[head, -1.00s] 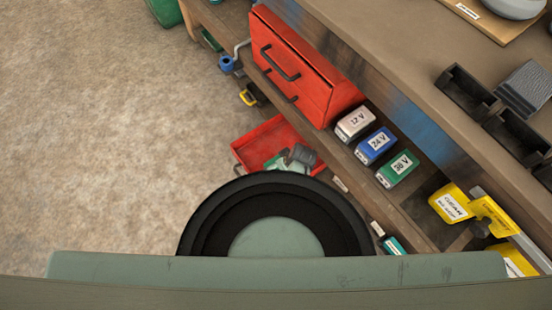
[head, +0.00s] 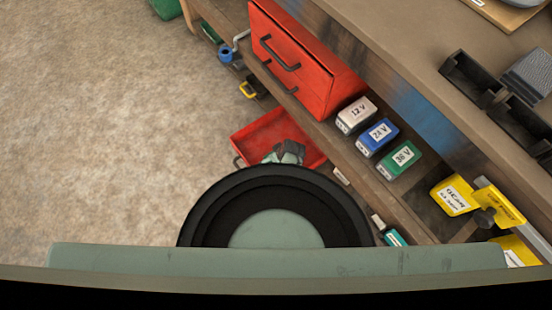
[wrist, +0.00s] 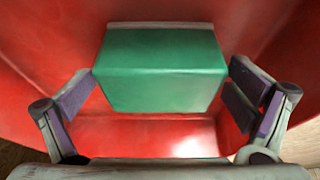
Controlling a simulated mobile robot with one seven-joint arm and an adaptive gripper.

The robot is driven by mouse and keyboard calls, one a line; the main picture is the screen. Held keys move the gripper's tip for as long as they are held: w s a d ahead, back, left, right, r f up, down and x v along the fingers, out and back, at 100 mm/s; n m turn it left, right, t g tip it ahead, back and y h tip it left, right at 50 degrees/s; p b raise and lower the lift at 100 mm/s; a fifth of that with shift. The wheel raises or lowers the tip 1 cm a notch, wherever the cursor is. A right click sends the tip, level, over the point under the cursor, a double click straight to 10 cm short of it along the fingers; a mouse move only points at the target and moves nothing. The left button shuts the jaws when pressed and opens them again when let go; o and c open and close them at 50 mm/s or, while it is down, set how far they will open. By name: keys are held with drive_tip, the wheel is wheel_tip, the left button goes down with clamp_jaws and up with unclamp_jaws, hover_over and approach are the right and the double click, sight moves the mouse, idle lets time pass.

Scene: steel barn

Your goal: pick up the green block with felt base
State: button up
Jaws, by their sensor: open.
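The green block (wrist: 162,70) lies in the red tray (wrist: 150,125) in the wrist view, with a thin grey strip along its top edge in the picture. My gripper (wrist: 163,88) is open, one finger near the block's left side and the other near its right side. I cannot tell whether either finger touches it. In the head view, my gripper (head: 289,150) is over the red tray (head: 258,132), and the block cannot be made out there.
A red toolbox (head: 300,62) stands on the shelf beyond the tray. White (head: 356,115), blue (head: 377,138) and green (head: 400,160) voltage-labelled packs stand right of it. A yellow tool (head: 455,195) lies farther right. Open floor (head: 110,120) extends left.

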drive_tip(key=shift+c, duration=0.3)
drive_tip(key=c, duration=1.3)
drive_tip(key=shift+o, duration=0.2)
drive_tip(key=shift+r, duration=0.15)
wheel_tip(320, 180, up, 10)
drive_tip(key=shift+f+p, duration=0.1)
drive_tip(key=shift+p, duration=0.55)
